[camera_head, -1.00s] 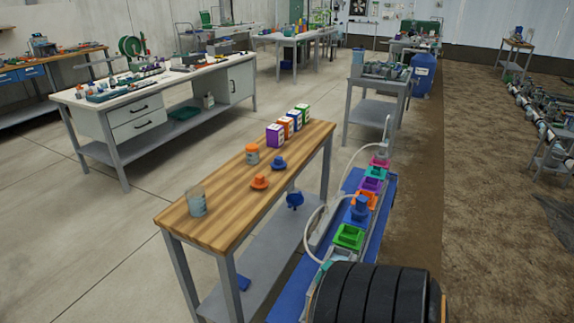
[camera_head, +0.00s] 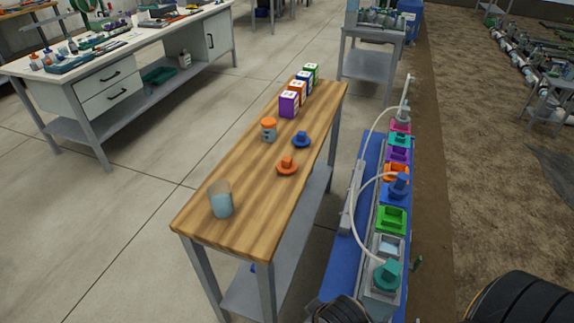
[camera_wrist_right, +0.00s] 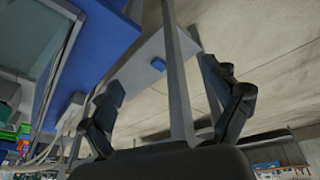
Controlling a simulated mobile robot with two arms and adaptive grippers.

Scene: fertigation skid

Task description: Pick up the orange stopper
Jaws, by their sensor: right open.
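The orange stopper (camera_head: 287,166) is a wide-flanged piece with a raised knob. It rests on the wooden bench top (camera_head: 250,170), near the right edge. A similar blue stopper (camera_head: 301,140) is just behind it. My right gripper (camera_wrist_right: 162,78) shows in the right wrist view, its two dark fingers wide apart with nothing between them. That view looks under a table at a grey shelf and legs; the orange stopper does not show in it. My left gripper is not in view.
A clear beaker (camera_head: 221,199) stands at the bench's near end. An orange-lidded jar (camera_head: 268,130) and several coloured boxes (camera_head: 289,104) stand farther back. Right of the bench, a blue skid (camera_head: 345,255) carries coloured sockets, white hoses and a teal stopper (camera_head: 387,275).

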